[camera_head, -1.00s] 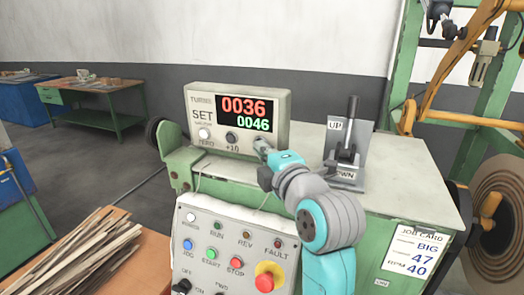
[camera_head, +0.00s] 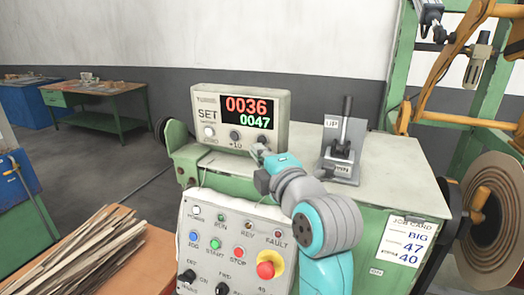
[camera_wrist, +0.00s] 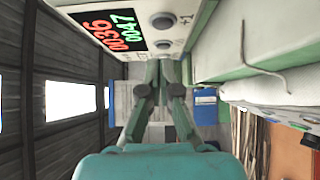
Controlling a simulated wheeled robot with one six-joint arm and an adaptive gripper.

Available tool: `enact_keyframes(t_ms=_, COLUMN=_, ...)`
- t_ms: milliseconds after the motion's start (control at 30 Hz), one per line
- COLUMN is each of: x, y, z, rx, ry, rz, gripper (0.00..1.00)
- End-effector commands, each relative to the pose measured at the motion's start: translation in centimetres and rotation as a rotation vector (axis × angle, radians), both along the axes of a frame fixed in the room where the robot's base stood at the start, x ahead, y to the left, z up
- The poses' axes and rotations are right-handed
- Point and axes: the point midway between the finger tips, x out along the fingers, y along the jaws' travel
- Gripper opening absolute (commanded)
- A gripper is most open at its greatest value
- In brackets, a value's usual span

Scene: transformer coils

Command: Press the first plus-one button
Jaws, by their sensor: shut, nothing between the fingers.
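The counter box (camera_head: 284,104) stands on the green machine top, with red 0036 and green 0047 on its display (camera_head: 248,112). The dark plus-one button (camera_head: 263,138) is at the right of its button row. In the wrist view the button (camera_wrist: 163,21) shows with "+1" beside it. My gripper (camera_head: 258,149) is shut and empty, its tip just below and in front of that button. In the wrist view my gripper (camera_wrist: 160,66) has its fingers together. I cannot tell whether the tip touches the button.
The +10 button (camera_head: 235,135) and white zero button (camera_head: 209,131) are to the left. An up/down lever (camera_head: 344,140) stands at right. The sloped control panel (camera_head: 225,235) with a red emergency stop (camera_head: 270,263) lies below my arm.

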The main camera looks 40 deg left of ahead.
Motion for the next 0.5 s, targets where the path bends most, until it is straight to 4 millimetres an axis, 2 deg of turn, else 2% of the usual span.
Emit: enact_keyframes(t_ms=500, x=-4.2, y=-6.8, z=0.0, rx=0.0, ry=0.0, rz=0.0, gripper=0.0)
